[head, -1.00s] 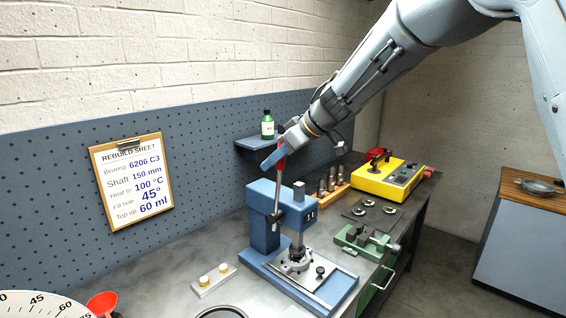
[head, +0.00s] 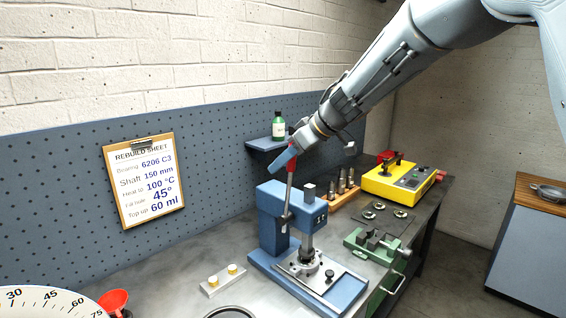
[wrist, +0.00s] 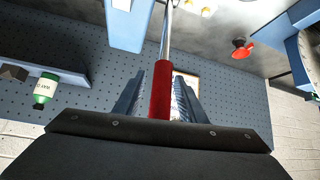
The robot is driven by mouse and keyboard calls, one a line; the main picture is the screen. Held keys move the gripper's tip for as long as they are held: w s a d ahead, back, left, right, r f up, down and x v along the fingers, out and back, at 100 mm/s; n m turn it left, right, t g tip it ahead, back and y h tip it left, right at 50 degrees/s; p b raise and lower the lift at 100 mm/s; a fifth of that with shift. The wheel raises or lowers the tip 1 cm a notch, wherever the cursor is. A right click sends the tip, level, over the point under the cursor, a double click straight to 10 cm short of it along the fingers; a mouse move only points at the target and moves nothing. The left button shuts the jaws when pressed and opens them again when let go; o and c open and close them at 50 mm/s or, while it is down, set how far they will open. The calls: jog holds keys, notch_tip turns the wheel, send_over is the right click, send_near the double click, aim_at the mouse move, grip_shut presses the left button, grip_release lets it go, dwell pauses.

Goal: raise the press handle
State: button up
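The blue bench press (head: 272,222) stands on the bench. Its press handle (head: 288,195), a steel rod with a red grip, points steeply up from the press's side, leaning slightly. My gripper (head: 286,157) is at the top of the handle. The exact contact is partly hidden. The steel rod runs away from the grip toward the press.
A small shelf with a green bottle (head: 278,127) is close behind my gripper. A yellow machine (head: 398,181), a wooden rack of steel pieces (head: 344,197) and a green vise (head: 372,245) stand right of the press.

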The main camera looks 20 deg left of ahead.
jog(key=b+v, duration=0.2)
jog(key=v, duration=0.5)
jog(key=shift+d+r, duration=0.25)
jog(key=shift+r, duration=0.05)
